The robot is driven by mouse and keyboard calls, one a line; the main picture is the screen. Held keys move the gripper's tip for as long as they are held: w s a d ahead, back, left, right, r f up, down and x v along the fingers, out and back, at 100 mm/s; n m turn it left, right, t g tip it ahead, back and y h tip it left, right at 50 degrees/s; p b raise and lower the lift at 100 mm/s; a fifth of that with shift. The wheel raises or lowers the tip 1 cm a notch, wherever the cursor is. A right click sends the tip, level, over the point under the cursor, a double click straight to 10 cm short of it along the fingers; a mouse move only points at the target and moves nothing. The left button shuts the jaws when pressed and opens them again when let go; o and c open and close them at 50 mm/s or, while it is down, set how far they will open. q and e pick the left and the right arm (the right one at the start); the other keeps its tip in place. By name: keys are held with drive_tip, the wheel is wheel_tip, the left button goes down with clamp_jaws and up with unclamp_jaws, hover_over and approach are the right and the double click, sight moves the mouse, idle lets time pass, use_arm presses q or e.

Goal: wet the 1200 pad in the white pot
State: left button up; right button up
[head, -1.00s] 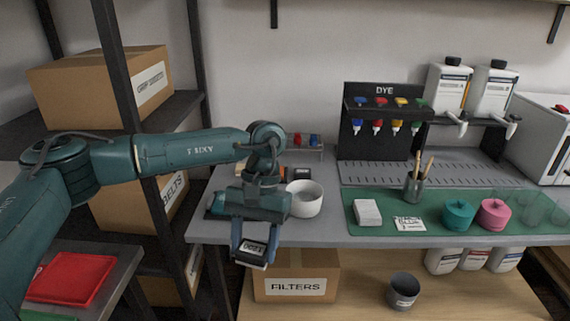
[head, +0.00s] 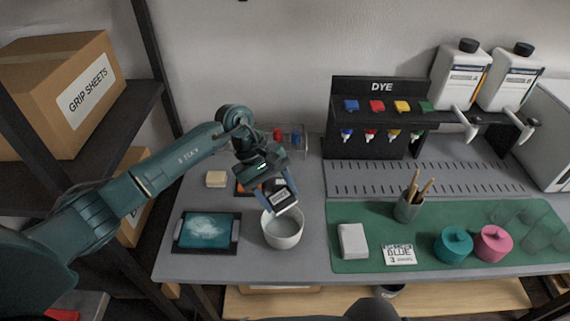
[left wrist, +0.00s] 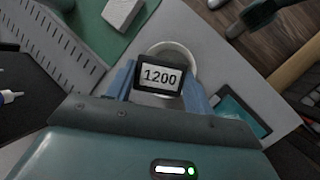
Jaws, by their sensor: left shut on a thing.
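My left gripper (head: 279,196) is shut on the 1200 pad (head: 283,199), a dark block with a white label. The label reads 1200 in the left wrist view (left wrist: 160,77). The white pot (head: 283,240) stands on the grey bench and has what looks like water inside. The pad is held tilted at the pot's back rim, over its opening; I cannot tell whether it touches the water. In the left wrist view the pot's rim (left wrist: 187,57) shows behind the pad.
A dark tray with a teal panel (head: 206,232) lies left of the pot. A cream block (head: 216,179) lies behind it. Right of the pot, a green mat (head: 345,263) carries a white block (head: 353,241), a card, lidded jars and a brush cup (head: 409,208).

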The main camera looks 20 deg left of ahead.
use_arm(q)
drive_tip(key=shift+w+f, duration=0.1)
drive_tip(key=shift+f, duration=0.05)
drive_tip(key=shift+s+f+b, duration=0.2)
drive_tip(key=shift+f+b, duration=0.15)
drive_tip(key=shift+f, duration=0.2)
wheel_tip(320, 180, down, 6)
drive_tip(key=b, duration=0.3)
drive_tip(key=shift+r, duration=0.25)
drive_tip(key=f+b, duration=0.1)
drive_tip(key=b, duration=0.1)
drive_tip(key=shift+f+b, duration=0.3)
drive_tip(key=shift+f, duration=0.05)
drive_tip(key=shift+f+b, duration=0.2)
drive_tip(key=shift+b, duration=0.1)
use_arm(e)
drive_tip(key=shift+a+f+t+y, duration=0.4)
drive_tip(key=shift+a+f+y, duration=0.3)
drive_tip(key=shift+a+f, duration=0.45)
use_arm(q)
drive_tip(key=shift+s+f, duration=0.1)
drive_tip(key=shift+f, duration=0.05)
use_arm(e)
drive_tip(key=shift+s, duration=0.1)
